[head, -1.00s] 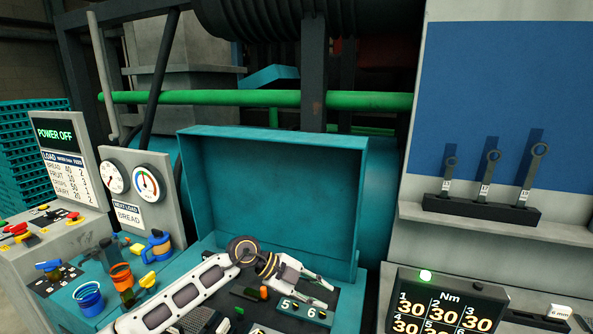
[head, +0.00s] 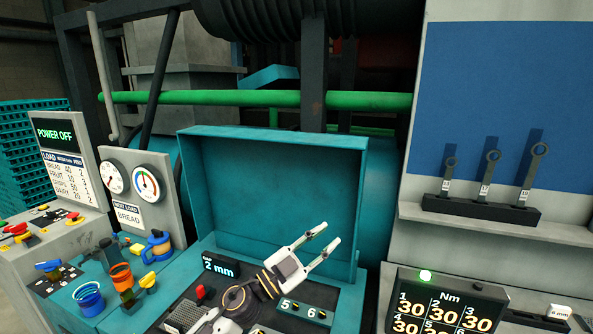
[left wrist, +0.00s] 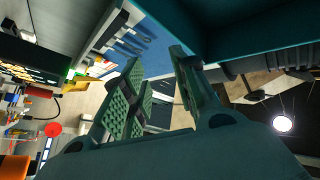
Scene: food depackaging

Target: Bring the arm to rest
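My left gripper (head: 329,235) is in front of the open teal box in the head view, above the dark panel, with its fingers pointing up and to the right. The fingers stand apart and nothing is between them. In the left wrist view the gripper (left wrist: 158,75) also shows its two fingers with a gap and green pads. My right gripper is not in view.
The teal box lid (head: 275,190) stands upright behind the gripper. A "2 mm" display (head: 220,266) and a red knob (head: 200,292) are on the panel. A shelf with wrenches (head: 482,208) and a torque display (head: 445,305) are at right. Gauges (head: 147,184) stand at left.

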